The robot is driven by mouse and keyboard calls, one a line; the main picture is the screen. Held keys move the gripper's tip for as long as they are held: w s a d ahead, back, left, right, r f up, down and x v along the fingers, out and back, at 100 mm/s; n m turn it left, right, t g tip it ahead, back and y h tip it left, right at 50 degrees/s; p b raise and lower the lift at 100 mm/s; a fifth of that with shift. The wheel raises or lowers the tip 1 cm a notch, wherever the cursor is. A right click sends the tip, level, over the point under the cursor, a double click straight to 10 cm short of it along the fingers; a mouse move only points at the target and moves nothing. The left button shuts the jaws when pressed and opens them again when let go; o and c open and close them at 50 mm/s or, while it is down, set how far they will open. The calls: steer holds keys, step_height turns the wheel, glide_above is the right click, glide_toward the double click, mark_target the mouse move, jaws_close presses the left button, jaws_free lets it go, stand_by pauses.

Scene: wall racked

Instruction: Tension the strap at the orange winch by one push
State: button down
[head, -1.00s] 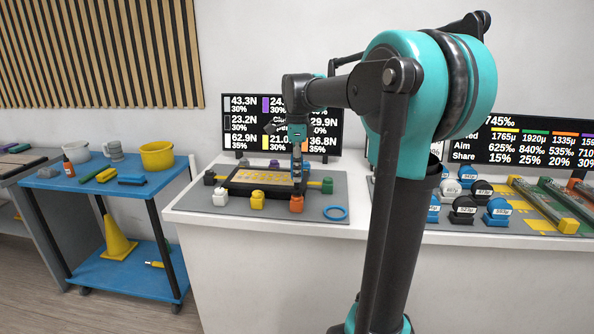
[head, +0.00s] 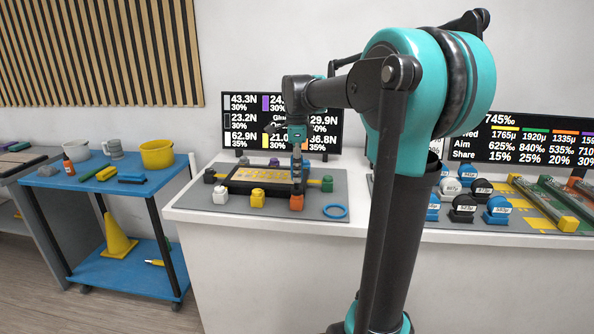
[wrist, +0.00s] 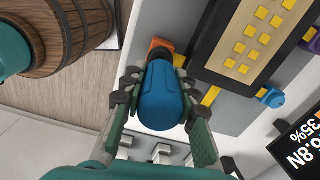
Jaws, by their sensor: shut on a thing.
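The orange winch (head: 297,203) stands at the front right corner of a framed board (head: 262,190) with a yellow pad strapped on it. In the wrist view the winch (wrist: 160,43) shows just beyond the tool's dark tip. My gripper (wrist: 158,88) is shut on a blue-handled tool (wrist: 162,98), its fingers on both sides of the handle. In the head view my gripper (head: 297,160) points straight down above the orange winch. The tool's tip is at or very near the winch's top; I cannot tell if they touch.
White (head: 219,195), yellow (head: 257,198) and green (head: 327,184) winches sit around the board. A blue ring (head: 335,212) lies on the grey mat to the right. A display (head: 240,115) stands behind. A wooden barrel (wrist: 75,25) shows in the wrist view.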

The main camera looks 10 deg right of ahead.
steer(key=shift+r, duration=2.5)
steer(key=shift+w, duration=0.1)
